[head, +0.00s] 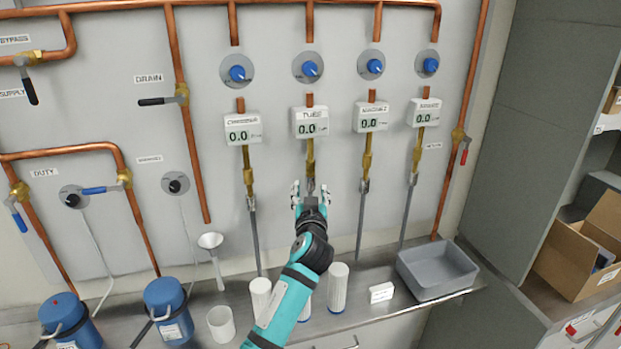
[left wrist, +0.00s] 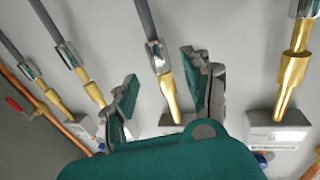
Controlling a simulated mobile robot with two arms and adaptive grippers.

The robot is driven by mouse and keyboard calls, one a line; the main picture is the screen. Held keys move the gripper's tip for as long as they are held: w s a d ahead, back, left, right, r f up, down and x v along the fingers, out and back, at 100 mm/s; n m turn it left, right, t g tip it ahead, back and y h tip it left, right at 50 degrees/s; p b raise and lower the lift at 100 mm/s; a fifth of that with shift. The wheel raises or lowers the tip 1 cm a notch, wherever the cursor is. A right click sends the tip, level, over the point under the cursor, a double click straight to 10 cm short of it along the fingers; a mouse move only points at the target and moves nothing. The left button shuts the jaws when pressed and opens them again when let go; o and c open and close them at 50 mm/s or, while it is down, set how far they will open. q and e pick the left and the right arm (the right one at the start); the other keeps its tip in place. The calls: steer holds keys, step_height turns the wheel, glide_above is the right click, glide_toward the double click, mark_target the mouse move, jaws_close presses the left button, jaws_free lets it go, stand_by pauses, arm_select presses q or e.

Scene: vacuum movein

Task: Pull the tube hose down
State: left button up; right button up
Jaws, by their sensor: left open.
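The tube line hangs under the white meter labelled TUBE (head: 310,122), which reads 0.0. Its brass fitting (head: 310,158) ends in a silver connector, seen in the left wrist view (left wrist: 157,57), with the grey tube hose (left wrist: 144,18) attached. In the head view the hose is hidden behind my arm. My left gripper (head: 311,196) is open at the connector. In the left wrist view its two fingers (left wrist: 163,98) stand either side of the tube line, with no clear contact visible. My right gripper is not in view.
Similar hoses hang close by: one on the left (head: 255,240) and two on the right (head: 362,220) (head: 407,215). Below, a metal counter holds white cylinders (head: 338,285), a grey tray (head: 438,268) and blue canisters (head: 168,310). A grey cabinet stands right.

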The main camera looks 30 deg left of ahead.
mark_target(310, 183)
arm_select(q)
steer(key=shift+p+x, duration=0.4)
steer(key=shift+x, duration=1.95)
jaws_close()
